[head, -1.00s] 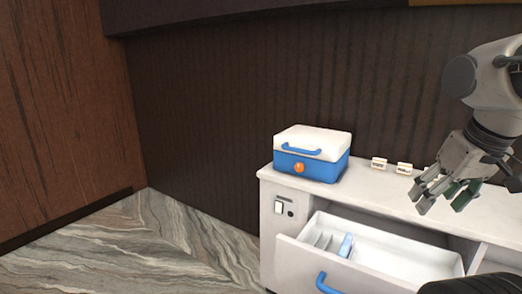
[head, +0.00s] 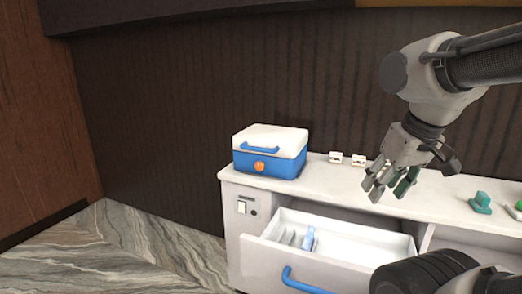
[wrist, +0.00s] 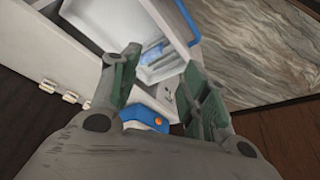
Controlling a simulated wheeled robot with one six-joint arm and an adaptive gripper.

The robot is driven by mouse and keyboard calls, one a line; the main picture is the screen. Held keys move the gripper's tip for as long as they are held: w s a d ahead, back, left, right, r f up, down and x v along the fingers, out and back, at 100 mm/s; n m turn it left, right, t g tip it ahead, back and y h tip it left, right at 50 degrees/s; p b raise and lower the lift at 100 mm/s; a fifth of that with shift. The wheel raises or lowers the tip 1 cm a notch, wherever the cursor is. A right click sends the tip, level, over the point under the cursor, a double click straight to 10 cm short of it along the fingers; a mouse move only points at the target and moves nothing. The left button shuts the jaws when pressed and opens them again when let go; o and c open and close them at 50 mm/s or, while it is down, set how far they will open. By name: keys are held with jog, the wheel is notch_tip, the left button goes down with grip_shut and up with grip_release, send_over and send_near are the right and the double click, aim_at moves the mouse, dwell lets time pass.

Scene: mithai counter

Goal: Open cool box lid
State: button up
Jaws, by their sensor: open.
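The cool box (head: 270,163) stands on the left end of the white counter. Its body is blue with an orange round button (head: 259,166) on the front. Its white lid (head: 271,137) is shut, with a blue handle (head: 260,149) along the front. My gripper (head: 388,190) is open and empty, above the counter to the right of the cool box and apart from it. In the wrist view the open fingers (wrist: 158,70) show, and part of the cool box (wrist: 146,121) appears below them, mostly hidden by my gripper.
A drawer (head: 345,240) with a blue handle (head: 300,281) stands pulled out below the counter (head: 325,178). A light blue item (head: 308,238) lies in it. Two small white cards (head: 336,158) stand right of the cool box. A green object (head: 480,203) is farther right.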

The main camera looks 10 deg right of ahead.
jog(key=w+a+f+n+g, duration=0.1)
jog(key=w+a+f+g, duration=0.1)
jog(key=w+f+g, duration=0.35)
jog(key=m+t+y, duration=0.3)
jog(key=m+t, duration=1.3)
jog(key=t, duration=0.5)
send_near(257, 149)
jog(key=f+x, duration=0.1)
jog(key=x, duration=1)
jog(key=shift+s+d+r, duration=0.1)
jog(key=shift+d+r, duration=0.05)
jog(key=shift+r, duration=0.05)
